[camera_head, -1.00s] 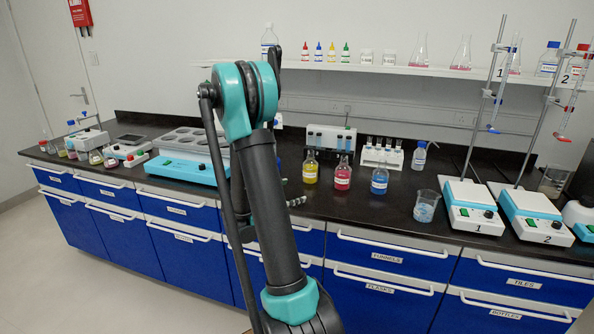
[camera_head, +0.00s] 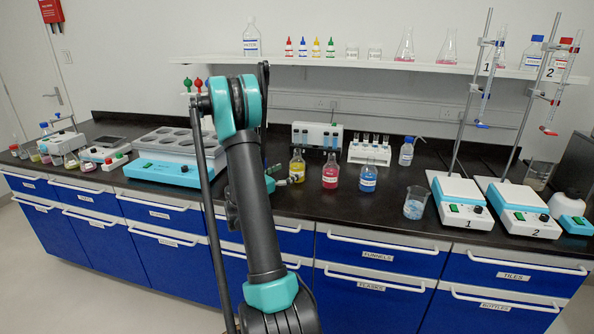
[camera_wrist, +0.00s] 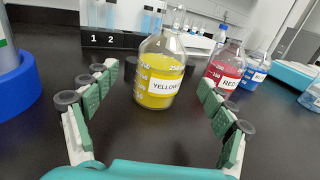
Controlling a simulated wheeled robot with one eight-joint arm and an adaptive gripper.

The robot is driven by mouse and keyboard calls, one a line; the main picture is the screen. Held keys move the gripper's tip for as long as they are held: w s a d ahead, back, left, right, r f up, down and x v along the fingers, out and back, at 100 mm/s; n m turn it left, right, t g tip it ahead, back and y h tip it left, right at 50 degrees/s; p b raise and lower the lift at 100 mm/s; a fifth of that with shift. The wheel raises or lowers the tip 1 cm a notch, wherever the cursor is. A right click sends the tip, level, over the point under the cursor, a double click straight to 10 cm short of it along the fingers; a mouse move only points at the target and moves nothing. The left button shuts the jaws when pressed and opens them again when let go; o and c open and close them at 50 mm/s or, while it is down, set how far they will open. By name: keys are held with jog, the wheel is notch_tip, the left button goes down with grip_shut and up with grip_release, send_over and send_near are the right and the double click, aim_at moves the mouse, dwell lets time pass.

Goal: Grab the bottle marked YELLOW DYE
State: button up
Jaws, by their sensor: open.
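The bottle with yellow liquid (camera_head: 297,169) stands upright on the black bench, leftmost of three coloured bottles. In the wrist view the bottle (camera_wrist: 160,72) has a white label reading YELLOW; any further word is unclear. My gripper (camera_wrist: 157,92) is open, with green-padded fingers to either side of the space in front of the bottle. The bottle stands just beyond the fingertips, roughly centred between them, and nothing is held. In the head view my gripper (camera_head: 283,179) shows small at the bottle's left, partly hidden behind my arm.
A red bottle (camera_wrist: 226,70) stands close right of the yellow one, with a blue bottle (camera_head: 369,178) beyond. A rack marked 1 and 2 (camera_wrist: 112,40) stands behind. A blue-ringed object (camera_wrist: 18,85) is at the wrist view's left. The bench between the fingers is clear.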

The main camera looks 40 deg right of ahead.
aim_at(298, 167)
jog(key=shift+x, duration=3.2)
jog(key=shift+f, duration=0.1)
jog(key=shift+c, duration=0.6)
jog(key=c, duration=1.5)
jog(key=shift+c, duration=0.2)
